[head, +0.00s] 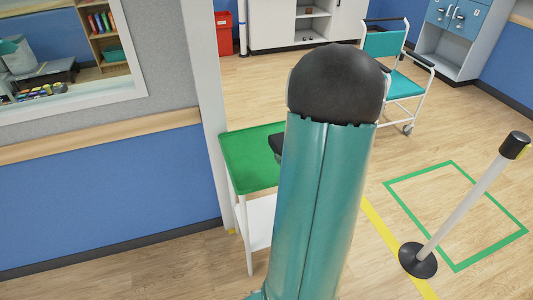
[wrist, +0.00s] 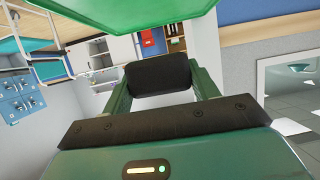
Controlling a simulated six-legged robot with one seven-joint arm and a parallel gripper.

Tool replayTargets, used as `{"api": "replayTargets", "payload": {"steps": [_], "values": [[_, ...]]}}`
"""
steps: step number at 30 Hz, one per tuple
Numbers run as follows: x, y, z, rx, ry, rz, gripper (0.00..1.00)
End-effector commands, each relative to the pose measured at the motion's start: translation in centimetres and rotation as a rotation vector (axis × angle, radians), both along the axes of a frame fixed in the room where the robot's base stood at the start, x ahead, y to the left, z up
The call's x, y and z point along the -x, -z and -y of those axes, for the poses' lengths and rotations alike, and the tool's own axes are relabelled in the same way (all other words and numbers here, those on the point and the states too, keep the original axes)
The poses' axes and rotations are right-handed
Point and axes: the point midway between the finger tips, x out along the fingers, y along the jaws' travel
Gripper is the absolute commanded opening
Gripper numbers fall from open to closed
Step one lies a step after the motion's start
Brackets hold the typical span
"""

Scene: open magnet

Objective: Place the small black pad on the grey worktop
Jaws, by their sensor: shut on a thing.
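The small black pad (wrist: 160,74) shows in the wrist view, between the two green fingers of my gripper (wrist: 161,80), which is shut on it. In the head view a small dark piece (head: 276,144) juts out beside my arm, over the green-topped stand; I cannot tell if it is the pad or my gripper. The rest of my gripper is hidden behind my arm there. I cannot clearly pick out a grey worktop in either view.
A white stand with a green top (head: 246,160) is close behind my arm; its green surface (wrist: 125,22) fills the top of the wrist view. A post (head: 460,205) stands at right. A teal wheelchair (head: 395,75) is farther back. Floor inside the green outline (head: 440,225) is clear.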

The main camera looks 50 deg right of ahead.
Motion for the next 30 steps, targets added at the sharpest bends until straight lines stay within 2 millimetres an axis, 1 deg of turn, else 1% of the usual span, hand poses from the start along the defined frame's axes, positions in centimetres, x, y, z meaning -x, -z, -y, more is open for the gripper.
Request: {"api": "replayTargets", "payload": {"steps": [1,4,6,8,11,20,21,24,27,30], "values": [[1.4,-0.6,0.8,0.002,0.021,0.001,0.37],[3.1,-1.1,1.5,0.000,0.043,0.001,0.37],[3.2,-1.1,1.8,-0.001,0.047,0.001,0.37],[2.8,-0.9,1.9,-0.002,0.048,0.000,0.37],[0.9,0.0,2.2,-0.004,0.045,0.000,0.37],[-5.8,3.0,3.5,-0.002,0.044,0.000,0.37],[-6.3,3.9,3.6,-0.006,0.046,0.000,0.37],[-7.7,5.7,3.9,-0.006,0.047,-0.002,0.37],[-8.9,7.1,4.1,-0.003,0.046,-0.001,0.37],[-9.6,7.9,4.3,-0.001,0.048,0.001,0.37]]}}
